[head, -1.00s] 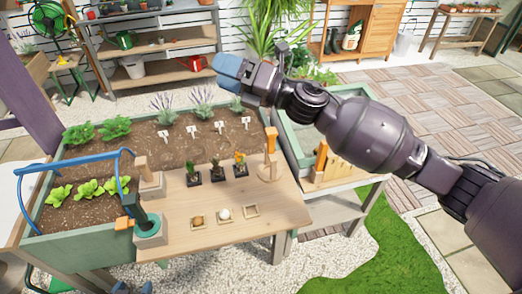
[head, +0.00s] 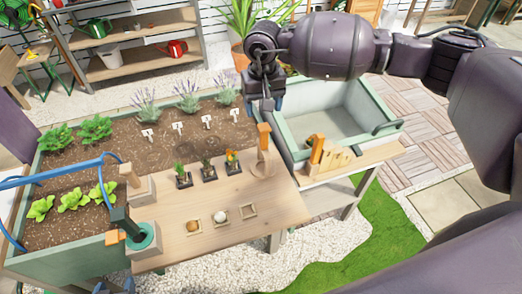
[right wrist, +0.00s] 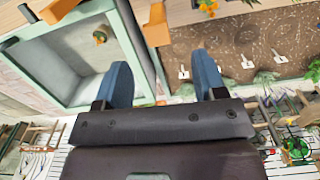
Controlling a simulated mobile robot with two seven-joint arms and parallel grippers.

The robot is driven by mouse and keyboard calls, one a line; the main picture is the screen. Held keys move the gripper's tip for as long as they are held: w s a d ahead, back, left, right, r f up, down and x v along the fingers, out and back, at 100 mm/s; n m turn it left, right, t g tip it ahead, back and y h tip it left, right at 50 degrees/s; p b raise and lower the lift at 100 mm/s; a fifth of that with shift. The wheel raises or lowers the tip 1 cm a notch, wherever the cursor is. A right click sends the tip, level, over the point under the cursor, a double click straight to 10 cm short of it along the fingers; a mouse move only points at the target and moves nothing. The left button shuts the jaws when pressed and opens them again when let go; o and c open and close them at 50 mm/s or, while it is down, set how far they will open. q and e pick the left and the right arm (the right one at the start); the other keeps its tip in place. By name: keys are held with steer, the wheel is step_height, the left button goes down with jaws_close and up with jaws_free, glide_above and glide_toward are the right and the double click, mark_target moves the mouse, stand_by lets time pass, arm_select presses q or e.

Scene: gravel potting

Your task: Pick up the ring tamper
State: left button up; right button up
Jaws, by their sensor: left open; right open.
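The ring tamper (head: 264,136) seems to be the tool with an upright wooden handle and a round pale base, standing near the table's back right corner. My right gripper (head: 266,103) points down just above and behind it, apart from it. In the right wrist view its blue fingers (right wrist: 164,82) are spread with nothing between them. An orange-brown wooden piece (right wrist: 157,25) beyond the fingers looks like the tamper's handle. Of my left gripper (head: 100,287), only what seems to be a blue tip shows at the bottom edge; most is out of frame.
The wooden table (head: 200,250) holds small potted plants (head: 207,170) and shallow square trays (head: 248,211). A planter bed (head: 110,170) lies behind, a basin (head: 345,115) to the right with a wooden tool rack (head: 340,160). A teal ring (head: 143,237) sits at front left.

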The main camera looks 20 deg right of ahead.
mark_target(264, 127)
steer(key=shift+s+n, duration=0.1)
steer(key=shift+n, duration=0.2)
steer(key=shift+f, duration=0.15)
step_height(264, 127, down, 5)
steer(key=shift+r, duration=0.1)
steer(key=shift+w+d+f+p, duration=0.15)
steer(key=shift+f+p, duration=0.2)
steer(key=shift+f, duration=1.1)
steer(key=shift+w+d+f+p, duration=0.1)
steer(key=shift+f+p, duration=0.2)
steer(key=shift+f, duration=1.1)
steer(key=shift+c, duration=0.4)
steer(key=c, duration=0.9)
steer(key=shift+c, duration=0.2)
steer(key=shift+r, duration=0.1)
